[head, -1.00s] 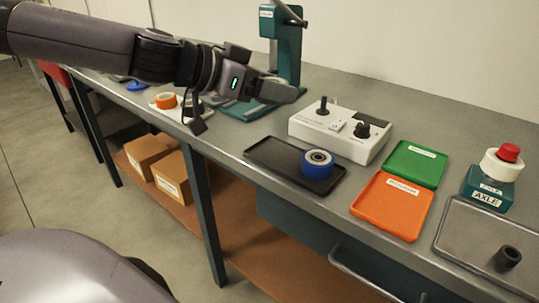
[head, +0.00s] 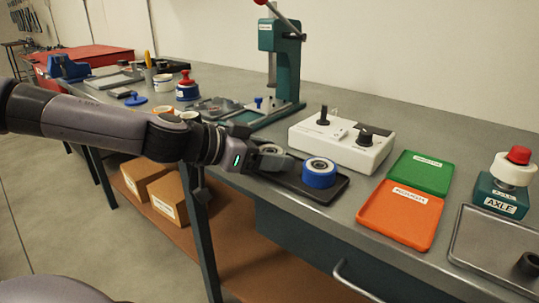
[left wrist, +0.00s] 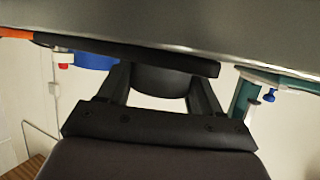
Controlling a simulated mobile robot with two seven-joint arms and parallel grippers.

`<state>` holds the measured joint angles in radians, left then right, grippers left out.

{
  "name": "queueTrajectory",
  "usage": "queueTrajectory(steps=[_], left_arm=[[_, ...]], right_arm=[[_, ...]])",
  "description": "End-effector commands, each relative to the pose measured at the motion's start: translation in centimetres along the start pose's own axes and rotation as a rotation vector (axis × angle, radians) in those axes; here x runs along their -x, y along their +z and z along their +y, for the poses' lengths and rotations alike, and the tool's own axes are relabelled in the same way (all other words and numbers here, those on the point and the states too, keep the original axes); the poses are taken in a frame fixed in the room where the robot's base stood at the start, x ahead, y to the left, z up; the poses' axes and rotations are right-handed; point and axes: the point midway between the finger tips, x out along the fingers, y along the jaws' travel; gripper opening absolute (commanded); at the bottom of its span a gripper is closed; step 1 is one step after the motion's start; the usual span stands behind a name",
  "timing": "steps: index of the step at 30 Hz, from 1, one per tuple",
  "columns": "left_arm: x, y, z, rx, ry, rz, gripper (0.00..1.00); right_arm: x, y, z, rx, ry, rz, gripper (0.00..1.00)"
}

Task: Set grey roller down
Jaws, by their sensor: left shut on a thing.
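My left gripper (head: 267,157) is over the left end of a dark tray (head: 331,196) in the head view. It is shut on the grey roller (head: 270,149), which is mostly hidden by the fingers. In the left wrist view the roller (left wrist: 160,82) shows as a dark round body between the two fingers, right by the edge of the tray (left wrist: 100,53). I cannot tell whether it touches the tray. A blue roller (head: 320,173) with a pale hub lies in the tray just right of the gripper. My right gripper is not in view.
A white control box (head: 342,142) with black knobs stands behind the tray. Orange (head: 401,212) and green (head: 420,172) trays lie to the right. A teal press (head: 286,60) stands behind the gripper. The bench's front edge is close to the dark tray.

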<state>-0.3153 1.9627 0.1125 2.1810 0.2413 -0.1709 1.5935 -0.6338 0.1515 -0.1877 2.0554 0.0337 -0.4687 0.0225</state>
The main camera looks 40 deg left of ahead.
Motion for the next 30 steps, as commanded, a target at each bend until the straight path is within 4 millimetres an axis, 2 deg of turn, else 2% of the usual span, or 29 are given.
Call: queueTrajectory(steps=[7, 8, 9, 16, 20, 30], left_arm=[[-0.3, 0.6, 0.0, 0.0, 0.0, 0.0, 0.31], [-0.2, 0.6, 0.0, 0.0, 0.0, 0.0, 0.71], [-0.2, 0.5, 0.0, 0.0, 0.0, -0.001, 0.75], [-0.2, 0.7, 0.1, 0.001, 0.004, -0.005, 0.75], [0.0, 0.1, 0.2, 0.0, 0.006, -0.006, 0.75], [2.3, -0.3, -0.1, 0.0, -0.002, -0.001, 0.75]], right_arm=[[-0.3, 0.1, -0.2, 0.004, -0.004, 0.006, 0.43], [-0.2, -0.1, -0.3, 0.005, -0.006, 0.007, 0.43], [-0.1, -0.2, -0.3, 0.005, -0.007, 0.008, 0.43], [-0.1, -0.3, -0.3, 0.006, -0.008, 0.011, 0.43], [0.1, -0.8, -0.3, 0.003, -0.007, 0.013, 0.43], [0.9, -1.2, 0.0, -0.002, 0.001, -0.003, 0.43]])
